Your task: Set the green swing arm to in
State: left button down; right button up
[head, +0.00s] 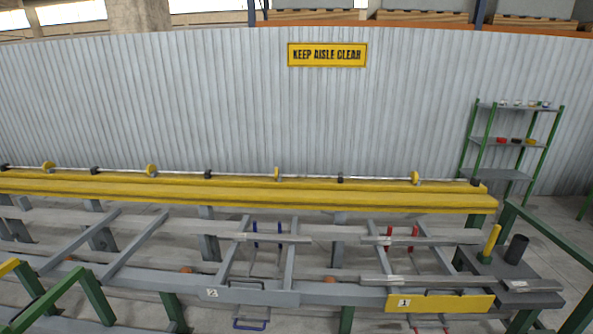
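I cannot make out a green swing arm for certain in the head view. The nearest green parts are a green-based yellow post (491,242) on the dark plate at the right, and green rails. Blue uprights (255,235) and a blue loop (252,324) show at bay 2 of the runout table (330,292). Red uprights (389,238) show at bay 1, with red bar ends low in front of it. Neither of my grippers is in view.
Grey metal bars (420,281) lie across the table's skids. A long yellow beam (250,193) runs behind. A black cylinder (516,249) stands on the right plate. Green rails stand at left (95,298) and right (550,237). A green shelf rack (510,140) stands back right.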

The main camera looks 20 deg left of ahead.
aim_at(22, 324)
jog(key=k+j, duration=0.15)
jog(key=j, duration=0.65)
jog(key=k+j, duration=0.1)
jog(key=j, duration=0.65)
jog(key=k+j, duration=0.15)
jog(key=j, duration=0.65)
jog(key=k+j, duration=0.15)
jog(key=j, duration=0.65)
jog(key=k+j, duration=0.1)
jog(key=j, duration=0.7)
jog(key=k+j, duration=0.15)
jog(key=j, duration=0.6)
jog(key=k+j, duration=0.15)
jog(key=j, duration=0.65)
jog(key=k+j, duration=0.15)
jog(key=j, duration=0.65)
jog(key=z, duration=0.25)
jog(key=k+j, duration=0.05)
